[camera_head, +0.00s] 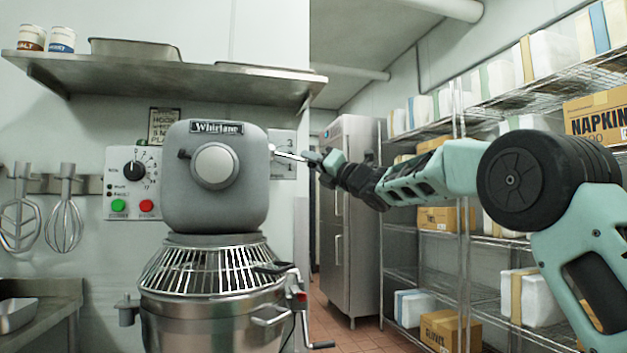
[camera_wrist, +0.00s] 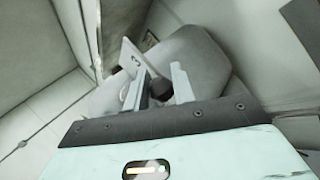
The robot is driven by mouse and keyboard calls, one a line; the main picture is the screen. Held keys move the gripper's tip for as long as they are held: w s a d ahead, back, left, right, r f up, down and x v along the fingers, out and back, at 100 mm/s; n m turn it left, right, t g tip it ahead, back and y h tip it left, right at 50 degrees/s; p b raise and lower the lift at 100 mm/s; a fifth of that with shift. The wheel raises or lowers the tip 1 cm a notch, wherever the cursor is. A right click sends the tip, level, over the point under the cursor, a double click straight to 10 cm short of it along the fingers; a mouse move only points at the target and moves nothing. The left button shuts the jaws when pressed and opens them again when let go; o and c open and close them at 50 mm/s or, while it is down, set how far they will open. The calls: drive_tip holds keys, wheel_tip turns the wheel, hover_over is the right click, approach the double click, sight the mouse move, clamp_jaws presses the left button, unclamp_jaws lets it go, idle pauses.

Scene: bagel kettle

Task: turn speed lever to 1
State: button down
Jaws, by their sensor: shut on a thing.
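The speed lever (camera_head: 285,153) is a thin pale rod on the right side of the grey mixer head (camera_head: 218,200). It reaches out to the right toward my gripper (camera_head: 312,158). In the wrist view, a dark rounded knob (camera_wrist: 160,90) sits between the two pale fingers of my gripper (camera_wrist: 160,87), and the gripper is shut on it. A pale plate with the numeral 3 (camera_head: 283,142) shows behind the lever. Its lower part is partly hidden, and I cannot read which number the lever points at.
The steel bowl (camera_head: 215,315) with its wire guard (camera_head: 212,268) stands below the mixer head. A crank handle (camera_head: 318,345) juts out at the bowl's lower right. A shelf (camera_head: 180,75) hangs above. Wire racks with boxes (camera_head: 440,217) stand at the right, behind my arm.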

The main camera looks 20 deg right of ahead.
drive_tip(key=shift+a+f+m+t+h+b, duration=0.2)
drive_tip(key=shift+f+m+t+b, duration=0.35)
drive_tip(key=shift+b, duration=0.6)
drive_tip(key=shift+a+f+m+t+h+b, duration=0.1)
drive_tip(key=shift+f+m+t+h+b, duration=0.15)
drive_tip(key=shift+f+m+b, duration=0.7)
drive_tip(key=shift+a+r+t+b, duration=0.15)
drive_tip(key=shift+t+b, duration=0.15)
drive_tip(key=shift+b, duration=0.55)
drive_tip(key=shift+m+b, duration=0.3)
drive_tip(key=shift+m, duration=0.1)
drive_tip(key=shift+r, duration=0.15)
drive_tip(key=c, duration=1.2)
unclamp_jaws()
drive_tip(key=shift+o, duration=0.2)
drive_tip(key=b+v, duration=0.3)
drive_tip(key=v, duration=1.4)
drive_tip(key=shift+s, duration=0.2)
